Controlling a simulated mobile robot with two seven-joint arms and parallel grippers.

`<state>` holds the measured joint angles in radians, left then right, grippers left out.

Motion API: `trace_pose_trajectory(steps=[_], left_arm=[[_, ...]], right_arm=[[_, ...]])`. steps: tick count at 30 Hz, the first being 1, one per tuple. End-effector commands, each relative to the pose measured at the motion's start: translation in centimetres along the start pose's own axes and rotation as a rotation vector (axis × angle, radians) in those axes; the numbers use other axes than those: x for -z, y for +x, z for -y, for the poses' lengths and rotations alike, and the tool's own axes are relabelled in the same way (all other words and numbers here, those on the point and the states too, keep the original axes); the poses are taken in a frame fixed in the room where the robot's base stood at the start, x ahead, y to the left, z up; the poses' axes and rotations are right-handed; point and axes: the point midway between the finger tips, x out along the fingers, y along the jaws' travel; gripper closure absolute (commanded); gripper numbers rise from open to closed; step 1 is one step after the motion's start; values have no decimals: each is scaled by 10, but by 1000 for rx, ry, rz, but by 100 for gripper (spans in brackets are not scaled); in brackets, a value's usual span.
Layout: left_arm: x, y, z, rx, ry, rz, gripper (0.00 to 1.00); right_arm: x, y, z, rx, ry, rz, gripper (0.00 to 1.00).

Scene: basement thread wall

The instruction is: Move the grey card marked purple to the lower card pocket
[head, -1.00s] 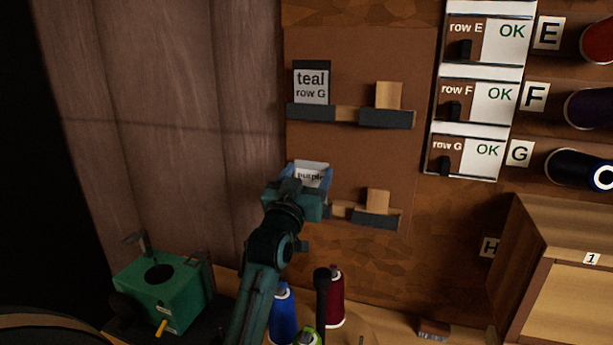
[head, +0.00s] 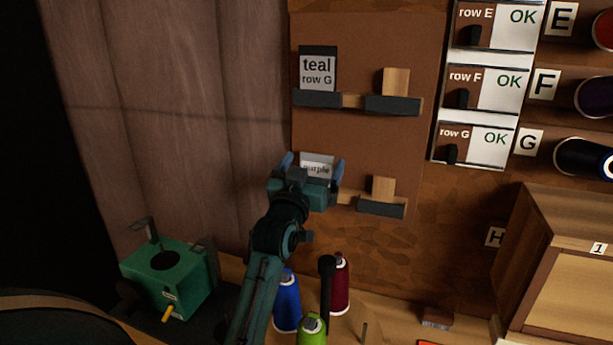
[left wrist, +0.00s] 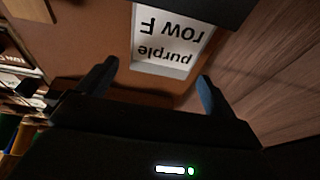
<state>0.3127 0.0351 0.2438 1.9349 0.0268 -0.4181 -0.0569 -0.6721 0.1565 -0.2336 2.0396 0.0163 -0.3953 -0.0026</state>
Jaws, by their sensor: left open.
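The grey card marked purple (head: 317,168) shows at the lower left of the brown board. In the left wrist view the card (left wrist: 172,38) appears upside down, reading "purple row F", with a dark ledge (left wrist: 205,8) across its end. My left gripper (head: 312,163) is open in front of the card, one finger toward each side of it. In the left wrist view the fingers stand apart with the card beyond them; I cannot tell if they touch it. My left gripper hides the lower left pocket in the head view. My right gripper is out of view.
A teal row G card (head: 317,70) stands in the upper left pocket (head: 316,99). Wooden blocks (head: 396,82) rise behind the two right ledges. Thread cones (head: 287,302), a black post (head: 326,285) and a green box (head: 170,275) stand below. A wooden cabinet (head: 525,245) is at right.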

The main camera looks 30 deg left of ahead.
Motion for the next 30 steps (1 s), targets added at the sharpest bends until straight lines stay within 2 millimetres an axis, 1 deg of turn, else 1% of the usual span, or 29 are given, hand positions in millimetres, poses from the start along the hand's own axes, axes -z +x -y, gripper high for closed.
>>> trace_pose_trajectory(steps=[5, 12, 15, 18, 21, 24, 30], left_arm=[[-3, -25, 0, 0, -1, 1, 8], [-4, -81, 0, 0, 0, 3, 8], [-3, -100, 0, 0, 1, 3, 8], [-2, -116, 0, 0, 0, 2, 8], [-2, -125, 0, 0, 0, 1, 8], [-1, -130, 0, 0, 0, 1, 8], [0, -131, 0, 0, 0, 0, 8]], right_arm=[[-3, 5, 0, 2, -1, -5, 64], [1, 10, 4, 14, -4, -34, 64], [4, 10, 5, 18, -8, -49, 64], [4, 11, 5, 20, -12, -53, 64], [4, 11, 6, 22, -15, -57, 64], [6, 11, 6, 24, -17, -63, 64], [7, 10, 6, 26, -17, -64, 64]])
